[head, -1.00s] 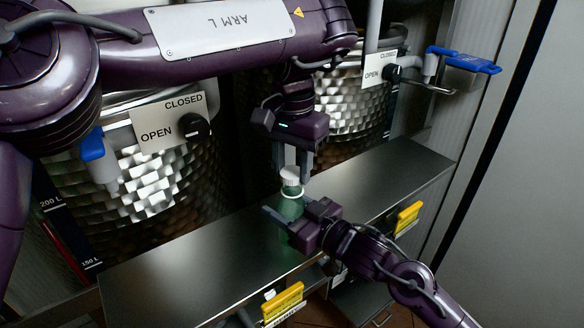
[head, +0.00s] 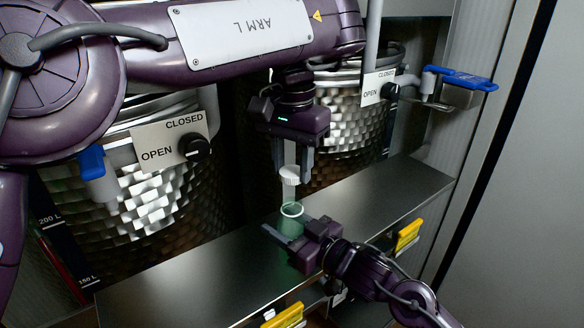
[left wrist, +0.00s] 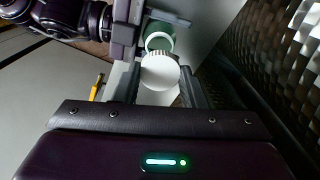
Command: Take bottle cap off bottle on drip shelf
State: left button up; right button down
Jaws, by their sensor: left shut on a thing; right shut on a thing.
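The green bottle (head: 291,222) stands on the metal drip shelf (head: 185,262), its round mouth open. My right gripper (head: 287,232) is shut on the bottle's upper body. The white cap (head: 289,175) is off the bottle, a little above its mouth and apart from it. My left gripper (head: 292,162) points down and is shut on the cap, which looks slightly tilted. In the left wrist view the cap (left wrist: 160,72) sits between the left fingers, with the bottle's rim (left wrist: 160,41) beyond it. The bottle's lower part is partly hidden by my right gripper.
Two hammered metal tanks (head: 150,190) stand behind the shelf, with OPEN/CLOSED plates and knobs. A blue-handled tap (head: 460,78) juts out at the upper right. Yellow tags (head: 408,234) hang on the shelf's front edge. The shelf's left part is clear.

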jog(key=shift+c, duration=2.4)
grip_release()
